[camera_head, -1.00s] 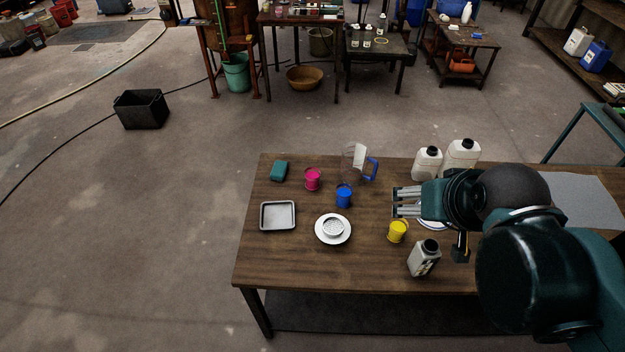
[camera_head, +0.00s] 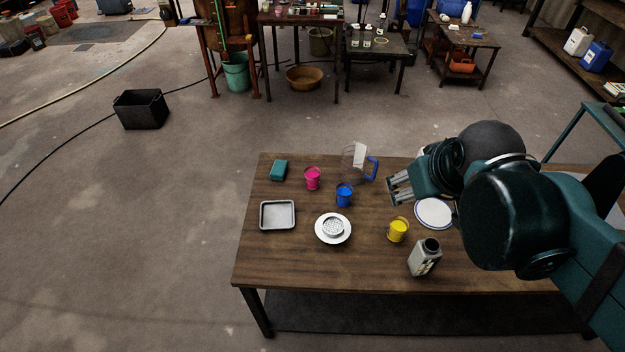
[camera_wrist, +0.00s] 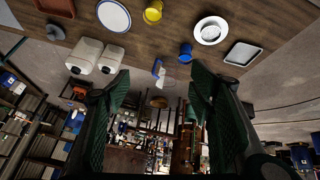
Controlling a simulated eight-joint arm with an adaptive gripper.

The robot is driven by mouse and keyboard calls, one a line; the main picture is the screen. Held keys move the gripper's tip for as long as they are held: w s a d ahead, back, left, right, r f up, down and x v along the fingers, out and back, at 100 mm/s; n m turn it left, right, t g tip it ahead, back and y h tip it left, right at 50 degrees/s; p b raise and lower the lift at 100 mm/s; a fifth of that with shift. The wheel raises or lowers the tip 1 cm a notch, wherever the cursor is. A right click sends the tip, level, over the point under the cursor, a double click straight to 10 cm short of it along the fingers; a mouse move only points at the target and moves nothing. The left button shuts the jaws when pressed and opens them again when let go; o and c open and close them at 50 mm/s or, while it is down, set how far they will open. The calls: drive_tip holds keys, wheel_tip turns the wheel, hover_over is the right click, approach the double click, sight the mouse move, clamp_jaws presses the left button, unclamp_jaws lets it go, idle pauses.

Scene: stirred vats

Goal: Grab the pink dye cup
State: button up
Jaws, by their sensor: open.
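The pink dye cup (camera_head: 313,179) stands upright toward the back left of the wooden table, in the head view. I cannot make it out in the wrist view, where a finger may hide it. My gripper (camera_head: 393,192) is open and empty above the back of the table, to the right of the pink cup and apart from it. Its fingers point left. In the wrist view the two green fingers (camera_wrist: 158,95) are spread wide with nothing between them close by.
A blue cup (camera_head: 344,196) and a clear pitcher (camera_head: 355,162) with a blue handle stand between my gripper and the pink cup.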

drive_tip(key=w+a+f+n+g+b, duration=0.1)
drive_tip(key=w+a+n, duration=0.15)
drive_tip(key=w, duration=0.25)
drive_tip(key=w+a+f+n, duration=0.1)
drive_tip(key=w+a+n, duration=0.1)
drive_tip(key=w+n, duration=0.3)
drive_tip(key=n+g+h+b, duration=0.2)
drive_tip(key=n+h+b, duration=0.15)
drive_tip(key=n, duration=1.25)
approach(310, 173)
drive_tip(key=shift+y, duration=0.35)
drive_tip(key=x, duration=0.2)
drive_tip(key=d+x, duration=0.1)
drive_tip(key=x, duration=0.2)
drive_tip(key=shift+r+b, duration=0.25)
drive_tip(key=shift+b, duration=0.05)
drive_tip(key=shift+a+f+n, duration=0.2)
drive_tip(key=shift+f+n, duration=0.15)
drive_tip(key=shift+w+f, duration=0.1)
drive_tip(key=shift+f, duration=0.05)
drive_tip(key=shift+x, duration=1.2)
